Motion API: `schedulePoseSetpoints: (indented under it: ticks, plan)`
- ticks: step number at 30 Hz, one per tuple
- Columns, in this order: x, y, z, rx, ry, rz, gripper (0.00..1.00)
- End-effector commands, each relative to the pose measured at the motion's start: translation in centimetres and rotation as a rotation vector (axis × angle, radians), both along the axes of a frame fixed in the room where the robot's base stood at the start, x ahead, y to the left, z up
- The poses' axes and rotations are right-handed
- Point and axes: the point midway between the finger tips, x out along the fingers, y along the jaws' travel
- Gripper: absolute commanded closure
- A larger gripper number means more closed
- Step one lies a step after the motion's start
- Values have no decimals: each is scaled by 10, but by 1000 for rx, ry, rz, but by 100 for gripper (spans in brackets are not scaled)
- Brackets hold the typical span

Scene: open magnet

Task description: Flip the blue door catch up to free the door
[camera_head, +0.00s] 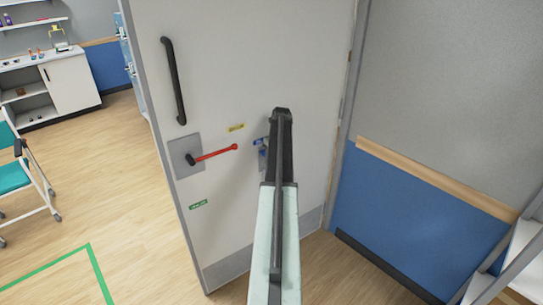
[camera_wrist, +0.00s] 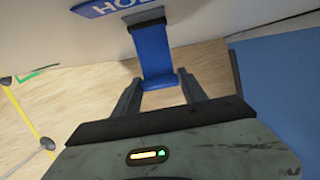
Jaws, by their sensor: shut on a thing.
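The blue door catch (camera_wrist: 153,50) hangs down from the pale door in the wrist view, below a blue plate (camera_wrist: 112,7) with partly cut-off white lettering. My gripper (camera_wrist: 159,82) has a dark finger on each side of the catch's lower end and is shut on it. In the head view a small part of the blue catch (camera_head: 260,142) shows at the left edge of my arm; my arm hides the rest and the gripper's fingers. The door (camera_head: 225,60) is a tall pale panel.
The door carries a black pull handle (camera_head: 174,80), a red lever (camera_head: 215,153) on a grey plate, and yellow and green labels. A blue-and-grey wall (camera_head: 420,220) stands to the right. Teal chairs (camera_head: 20,180) and a counter (camera_head: 65,80) are at left, with open wooden floor between.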

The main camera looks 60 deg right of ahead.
Motion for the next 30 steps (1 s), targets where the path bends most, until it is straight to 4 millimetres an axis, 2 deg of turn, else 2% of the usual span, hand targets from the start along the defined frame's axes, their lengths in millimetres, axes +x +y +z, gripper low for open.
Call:
schedulePoseSetpoints:
  ticks: [15, 16, 17, 26, 30]
  plan:
    - [13, 1, 2, -5, 11, 8, 100]
    - [13, 1, 2, -4, 12, 9, 45]
    - [13, 1, 2, -4, 12, 9, 37]
    - [12, 3, 2, -1, 14, 10, 37]
    - [11, 4, 11, 0, 14, 10, 37]
